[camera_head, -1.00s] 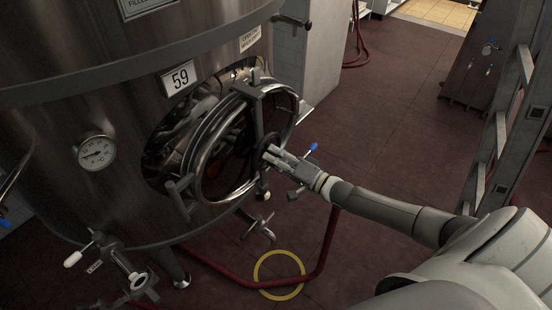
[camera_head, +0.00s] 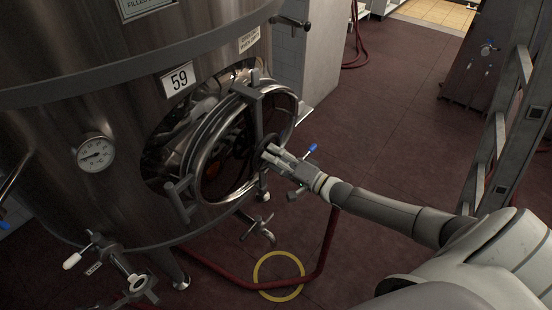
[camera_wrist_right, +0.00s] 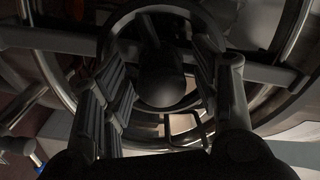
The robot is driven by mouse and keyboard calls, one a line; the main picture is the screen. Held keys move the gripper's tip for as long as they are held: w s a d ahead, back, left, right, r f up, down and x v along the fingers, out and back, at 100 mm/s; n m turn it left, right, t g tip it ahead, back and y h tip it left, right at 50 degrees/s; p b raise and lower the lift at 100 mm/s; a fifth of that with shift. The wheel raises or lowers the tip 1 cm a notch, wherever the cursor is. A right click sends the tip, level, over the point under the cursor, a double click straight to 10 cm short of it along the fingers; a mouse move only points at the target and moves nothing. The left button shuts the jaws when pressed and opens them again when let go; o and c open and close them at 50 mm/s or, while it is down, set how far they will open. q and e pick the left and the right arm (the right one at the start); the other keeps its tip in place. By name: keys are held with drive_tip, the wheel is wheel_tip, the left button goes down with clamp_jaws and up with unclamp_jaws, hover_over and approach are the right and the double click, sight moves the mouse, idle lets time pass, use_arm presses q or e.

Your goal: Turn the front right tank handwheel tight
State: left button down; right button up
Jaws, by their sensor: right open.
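The steel tank (camera_head: 60,135) numbered 59 fills the left of the head view. Its round door (camera_head: 206,189) has a crossbar (camera_head: 257,115) with a small dark handwheel (camera_head: 271,139) at the middle. In the right wrist view the handwheel's dark rim (camera_wrist_right: 148,9) arches around a rounded hub (camera_wrist_right: 162,84). My right gripper (camera_head: 269,153) is at the handwheel, its fingers pointing at the door. In the wrist view its open fingers (camera_wrist_right: 160,70) stand on either side of the hub. Whether they touch the wheel I cannot tell. My left gripper is out of view.
A valve with a blue lever (camera_head: 312,148) shows just beyond my right gripper. A tap (camera_head: 262,230) and a red hose (camera_head: 328,250) are below the door. A ladder-like frame (camera_head: 500,130) stands at right.

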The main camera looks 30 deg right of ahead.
drive_tip(key=shift+s, duration=0.1)
drive_tip(key=v, duration=1.1)
drive_tip(key=shift+s+d, duration=0.2)
drive_tip(key=shift+s, duration=0.15)
drive_tip(key=s+f+n+g+h+b, duration=0.15)
drive_tip(key=s+f, duration=0.35)
drive_tip(key=f, duration=0.7)
drive_tip(key=s+d+f+n+g+h, duration=0.1)
drive_tip(key=s+f+n+g+h, duration=0.2)
drive_tip(key=f, duration=0.8)
drive_tip(key=s+f+n+g+h+b, duration=0.1)
drive_tip(key=s+f+g+h, duration=0.15)
drive_tip(key=s+f, duration=0.65)
drive_tip(key=s+a+f+n+g+b, duration=0.1)
drive_tip(key=s+a+f+n+g, duration=0.2)
drive_tip(key=s+a+f, duration=0.4)
drive_tip(key=s+a+f+n+g+b, duration=0.1)
drive_tip(key=s+a+f+n+g, duration=0.2)
drive_tip(key=s+f, duration=0.8)
drive_tip(key=s+a+g, duration=0.2)
drive_tip(key=s+a, duration=0.1)
drive_tip(key=shift+s+a+f+g, duration=0.3)
drive_tip(key=shift+s+a+f, duration=0.05)
drive_tip(key=shift+s+a, duration=0.05)
